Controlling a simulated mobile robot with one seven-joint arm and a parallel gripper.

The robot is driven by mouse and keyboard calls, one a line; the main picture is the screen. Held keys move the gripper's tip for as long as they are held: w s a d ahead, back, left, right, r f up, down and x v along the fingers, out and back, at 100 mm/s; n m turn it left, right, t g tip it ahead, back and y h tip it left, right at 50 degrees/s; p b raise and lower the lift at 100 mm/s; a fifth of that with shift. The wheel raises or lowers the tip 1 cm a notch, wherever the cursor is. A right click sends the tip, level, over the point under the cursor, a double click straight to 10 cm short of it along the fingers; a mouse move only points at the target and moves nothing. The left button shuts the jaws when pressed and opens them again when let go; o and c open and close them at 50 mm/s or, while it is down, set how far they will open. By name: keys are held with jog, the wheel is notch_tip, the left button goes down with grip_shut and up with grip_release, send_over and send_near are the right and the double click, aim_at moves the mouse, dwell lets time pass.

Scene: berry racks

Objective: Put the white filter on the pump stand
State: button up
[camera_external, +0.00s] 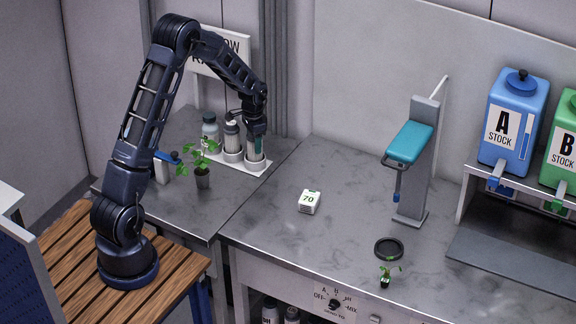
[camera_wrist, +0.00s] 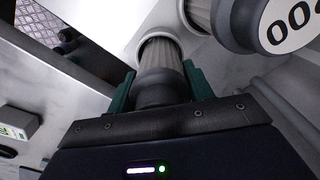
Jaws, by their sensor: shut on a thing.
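My gripper (camera_external: 256,143) is at the white rack (camera_external: 219,164) on the left table, pointing down. In the wrist view my gripper (camera_wrist: 160,90) has its green fingers shut on the dark cap of a pale ribbed cylinder, which I take as the white filter (camera_wrist: 160,52). The white filter (camera_external: 255,163) appears upright, its lower end in or at a round socket of the rack; I cannot tell whether it is lifted. The pump stand (camera_external: 413,165), a grey upright with a teal arm, stands apart on the right-hand counter.
A similar dark-capped cylinder (camera_external: 232,143) and a grey bottle (camera_external: 210,128) stand close left of my gripper. A potted plant (camera_external: 202,178) is in front. A white block marked 70 (camera_external: 309,202), black ring (camera_external: 389,247) and seedling (camera_external: 385,281) are on the counter.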

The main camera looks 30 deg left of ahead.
jog(key=shift+f, duration=0.15)
jog(key=o, duration=1.2)
